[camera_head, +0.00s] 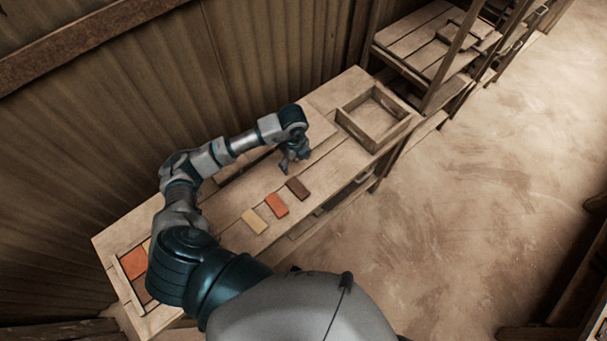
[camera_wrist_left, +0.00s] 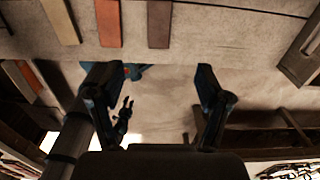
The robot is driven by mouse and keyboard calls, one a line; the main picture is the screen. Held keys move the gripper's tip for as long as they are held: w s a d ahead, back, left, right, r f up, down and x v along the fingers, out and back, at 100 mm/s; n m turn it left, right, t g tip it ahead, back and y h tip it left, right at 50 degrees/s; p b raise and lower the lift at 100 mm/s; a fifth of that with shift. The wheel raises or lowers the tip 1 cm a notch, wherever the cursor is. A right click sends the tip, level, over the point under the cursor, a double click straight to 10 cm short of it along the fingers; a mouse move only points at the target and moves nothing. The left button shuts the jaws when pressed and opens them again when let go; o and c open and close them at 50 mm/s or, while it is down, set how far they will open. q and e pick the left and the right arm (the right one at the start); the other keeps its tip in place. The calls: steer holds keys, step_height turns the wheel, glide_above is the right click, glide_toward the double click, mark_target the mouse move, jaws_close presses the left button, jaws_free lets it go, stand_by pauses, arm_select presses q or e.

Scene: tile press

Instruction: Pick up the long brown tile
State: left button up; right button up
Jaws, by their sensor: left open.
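A dark brown tile (camera_head: 298,188) lies flat on the wooden bench, at the right end of a row of three tiles. It also shows at the top of the left wrist view (camera_wrist_left: 159,22). An orange tile (camera_head: 277,205) lies beside it, then a tan tile (camera_head: 254,221). My left gripper (camera_head: 292,168) is above the bench just behind the brown tile, apart from it. In the left wrist view its two fingers (camera_wrist_left: 154,82) are spread wide with nothing between them. A small dark claw shape (camera_wrist_left: 125,108), likely my right gripper, shows far below; its jaws are unclear.
An empty wooden tray (camera_head: 345,122) stands at the bench's right end. A box at the left end holds an orange tile (camera_head: 134,262) and is partly hidden by my arm. A corrugated wall (camera_head: 230,60) runs behind the bench. Shelves (camera_head: 430,40) stand beyond the right end.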

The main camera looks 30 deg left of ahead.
arm_select(q)
steer(key=p, duration=0.2)
glide_above(298, 188)
steer(key=f, duration=1.1)
steer(key=shift+w+a+f, duration=0.1)
steer(key=shift+w+a, duration=0.1)
steer(key=shift+w, duration=0.05)
steer(key=shift+a+f, duration=0.25)
steer(key=shift+f, duration=0.4)
steer(key=f, duration=0.3)
steer(key=shift+s+d+f, duration=0.25)
steer(key=shift+s+d, duration=0.05)
steer(key=shift+d, duration=0.1)
steer(key=shift+d+f+p, duration=0.15)
steer(key=shift+f+p, duration=0.15)
steer(key=shift+w+d+f, duration=0.1)
steer(key=c, duration=0.5)
steer(key=shift+a, duration=0.45)
steer(key=c, duration=0.8)
arm_select(e)
steer(key=shift+w+d+r, duration=0.1)
steer(key=shift+r, duration=0.55)
steer(key=shift+w+d+r, duration=0.1)
steer(key=shift+r, duration=0.5)
arm_select(q)
steer(key=shift+d, duration=0.2)
